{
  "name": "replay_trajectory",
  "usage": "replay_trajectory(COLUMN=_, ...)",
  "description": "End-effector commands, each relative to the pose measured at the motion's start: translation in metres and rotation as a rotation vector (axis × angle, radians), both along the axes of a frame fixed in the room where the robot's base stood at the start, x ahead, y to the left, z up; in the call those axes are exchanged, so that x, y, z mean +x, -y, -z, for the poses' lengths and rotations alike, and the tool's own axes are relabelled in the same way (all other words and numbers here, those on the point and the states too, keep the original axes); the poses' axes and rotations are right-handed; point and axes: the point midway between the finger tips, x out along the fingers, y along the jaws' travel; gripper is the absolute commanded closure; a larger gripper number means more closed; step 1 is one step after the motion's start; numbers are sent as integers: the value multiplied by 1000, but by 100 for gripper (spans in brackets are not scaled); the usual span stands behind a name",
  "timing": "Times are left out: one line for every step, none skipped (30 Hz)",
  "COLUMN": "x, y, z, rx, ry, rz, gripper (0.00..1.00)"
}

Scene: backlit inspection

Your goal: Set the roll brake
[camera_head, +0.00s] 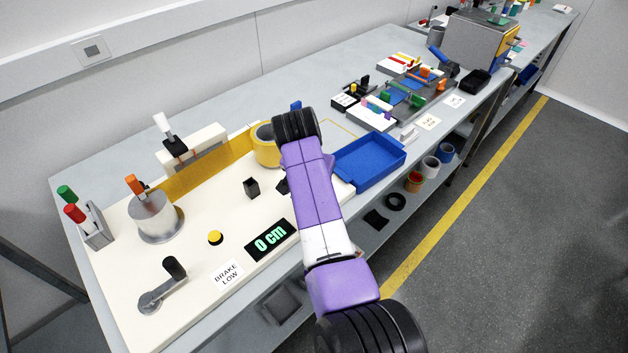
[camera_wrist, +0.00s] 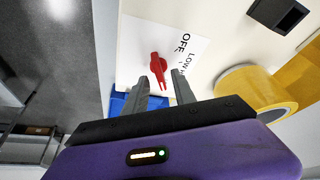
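In the wrist view a red brake knob (camera_wrist: 156,66) sits on the cream board beside a white dial card (camera_wrist: 190,58). The card reads OFF, LOW and a word starting with H that is partly hidden. The knob has a broad end and a narrow end; I cannot tell which mark it points to. My gripper (camera_wrist: 160,79) is open, with its two fingers apart and the knob's narrow end showing between the tips. Whether they touch it I cannot tell. In the head view my arm hides the knob. A card reading BRAKE LOW (camera_head: 228,274) lies on the board.
A yellow roll (camera_head: 265,146) feeds film to a metal spool (camera_head: 155,215). A display (camera_head: 270,241) reads 0 cm. A yellow button (camera_head: 215,237), a crank (camera_head: 160,290) and a dark block (camera_head: 252,187) stand nearby. A blue tray (camera_head: 370,160) lies right of my arm.

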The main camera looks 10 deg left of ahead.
Motion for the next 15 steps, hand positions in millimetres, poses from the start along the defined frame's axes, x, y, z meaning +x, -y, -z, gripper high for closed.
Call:
replay_trajectory(x=-2, y=-1, z=-6, rx=1, ry=3, rz=-1, gripper=68)
replay_trajectory(x=-4, y=-1, z=-10, rx=1, ry=3, rz=-2, gripper=68)
replay_trajectory(x=-7, y=-2, z=-15, rx=2, ry=3, rz=-2, gripper=68)
replay_trajectory(x=-8, y=-2, z=-19, rx=1, ry=3, rz=-2, gripper=68)
replay_trajectory(x=-10, y=-3, z=-24, rx=2, ry=3, rz=-2, gripper=68)
replay_trajectory(x=-13, y=-3, z=-29, rx=1, ry=2, rz=-2, gripper=68)
replay_trajectory(x=-15, y=-3, z=-34, rx=1, ry=2, rz=-2, gripper=68)
replay_trajectory(x=-16, y=-3, z=-37, rx=2, ry=2, rz=-2, gripper=68)
replay_trajectory(x=-18, y=-4, z=-43, rx=2, ry=1, rz=-1, gripper=68)
replay_trajectory(x=-20, y=-4, z=-46, rx=2, ry=1, rz=-1, gripper=68)
replay_trajectory(x=-21, y=-4, z=-49, rx=2, ry=1, rz=-1, gripper=68)
replay_trajectory(x=-23, y=-4, z=-53, rx=1, ry=0, rz=0, gripper=68)
replay_trajectory(x=-23, y=-4, z=-55, rx=1, ry=1, rz=0, gripper=68)
replay_trajectory(x=-24, y=-4, z=-57, rx=1, ry=1, rz=0, gripper=68)
replay_trajectory(x=-25, y=-4, z=-58, rx=0, ry=0, rz=0, gripper=68)
